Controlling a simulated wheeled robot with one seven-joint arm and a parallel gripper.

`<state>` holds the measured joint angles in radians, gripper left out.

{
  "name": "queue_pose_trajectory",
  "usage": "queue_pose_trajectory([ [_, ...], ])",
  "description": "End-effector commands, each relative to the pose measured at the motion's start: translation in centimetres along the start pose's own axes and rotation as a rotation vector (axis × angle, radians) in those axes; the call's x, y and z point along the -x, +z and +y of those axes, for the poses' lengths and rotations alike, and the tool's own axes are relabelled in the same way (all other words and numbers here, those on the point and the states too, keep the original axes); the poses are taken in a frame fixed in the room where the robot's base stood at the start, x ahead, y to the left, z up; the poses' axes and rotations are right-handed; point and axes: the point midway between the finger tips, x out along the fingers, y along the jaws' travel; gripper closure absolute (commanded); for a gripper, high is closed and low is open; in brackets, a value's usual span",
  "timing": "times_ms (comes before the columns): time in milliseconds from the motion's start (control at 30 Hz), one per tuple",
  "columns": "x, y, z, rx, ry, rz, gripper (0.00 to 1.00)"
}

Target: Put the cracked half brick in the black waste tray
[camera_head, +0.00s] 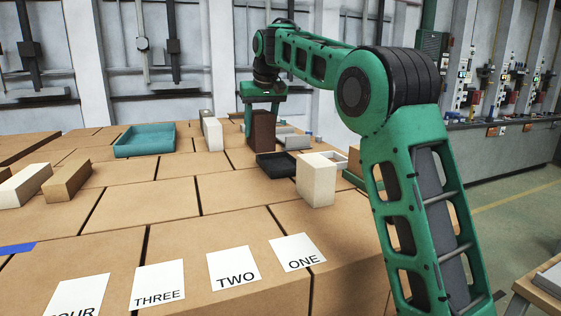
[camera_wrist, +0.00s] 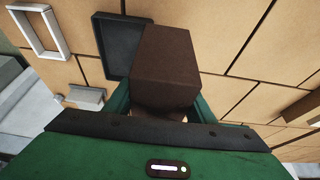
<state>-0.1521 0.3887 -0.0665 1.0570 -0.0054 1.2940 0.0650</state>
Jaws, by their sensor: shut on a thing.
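My gripper (camera_head: 263,102) is shut on a dark brown brick (camera_head: 262,130) and points down over the far side of the table. The brick hangs upright between the fingers; no crack can be made out on its visible faces. The black tray (camera_head: 280,171) lies just in front of and to the right of the brick. In the wrist view the brick (camera_wrist: 176,62) covers part of the black tray (camera_wrist: 116,42), whose visible floor is empty. I cannot tell whether the brick touches the table.
A cream block (camera_head: 316,182) stands close to the tray's right. Number cards (camera_head: 233,266) lie at the front; the middle is clear.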

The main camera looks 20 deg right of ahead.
Motion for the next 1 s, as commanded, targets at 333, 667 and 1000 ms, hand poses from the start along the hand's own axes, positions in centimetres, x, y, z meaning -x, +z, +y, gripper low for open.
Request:
queue_pose_trajectory([
  [333,-4.6,-1.1,6.2,-0.005,0.002,0.001,0.92],
  [667,-6.9,-1.6,9.1,-0.001,0.001,0.003,0.92],
  [1000,-10.2,-0.2,9.1,0.000,0.000,0.001,0.92],
])
